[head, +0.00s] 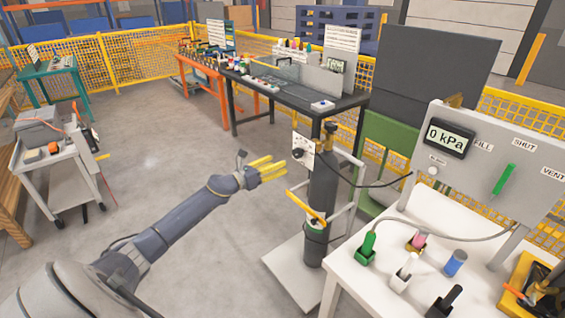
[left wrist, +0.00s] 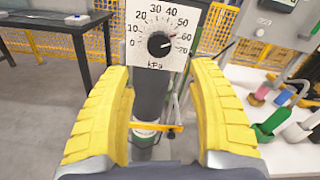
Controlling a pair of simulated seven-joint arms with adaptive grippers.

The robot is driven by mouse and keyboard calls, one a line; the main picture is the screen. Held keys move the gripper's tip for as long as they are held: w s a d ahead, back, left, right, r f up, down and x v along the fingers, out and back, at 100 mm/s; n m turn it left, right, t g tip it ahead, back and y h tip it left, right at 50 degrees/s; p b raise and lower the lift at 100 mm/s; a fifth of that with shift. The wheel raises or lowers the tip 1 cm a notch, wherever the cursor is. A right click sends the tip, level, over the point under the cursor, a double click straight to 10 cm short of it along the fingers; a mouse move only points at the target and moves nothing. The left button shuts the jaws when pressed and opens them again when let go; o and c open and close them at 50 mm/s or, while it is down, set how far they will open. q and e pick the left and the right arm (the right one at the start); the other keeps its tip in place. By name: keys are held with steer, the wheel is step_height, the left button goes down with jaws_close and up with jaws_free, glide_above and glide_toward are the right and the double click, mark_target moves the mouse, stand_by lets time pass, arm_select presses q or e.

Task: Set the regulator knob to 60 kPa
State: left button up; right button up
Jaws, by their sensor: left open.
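The black regulator knob (left wrist: 159,44) sits on a white dial plate (left wrist: 143,16) marked 0 to 70 kPa, centred ahead of my fingers in the left wrist view. A small mark on its right side seems to point toward 60 to 70; it is too small to read exactly. In the head view the plate (head: 303,149) is fixed by the dark gas cylinder (head: 323,185). My left gripper (head: 272,168) has yellow fingers, open and empty, left of the plate and apart from the knob. It also shows in the left wrist view (left wrist: 160,110). My right gripper is not in view.
A grey panel (head: 523,150) with a display (head: 447,137) reading 0 kPa and a green lever (head: 503,180) stands at the right. The white table (head: 375,285) holds several coloured fittings. A yellow-orange bar (head: 305,207) sits low on the cylinder.

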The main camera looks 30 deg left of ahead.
arm_select(q)
steer(key=shift+s+a, duration=0.2)
steer(key=shift+s, duration=0.4)
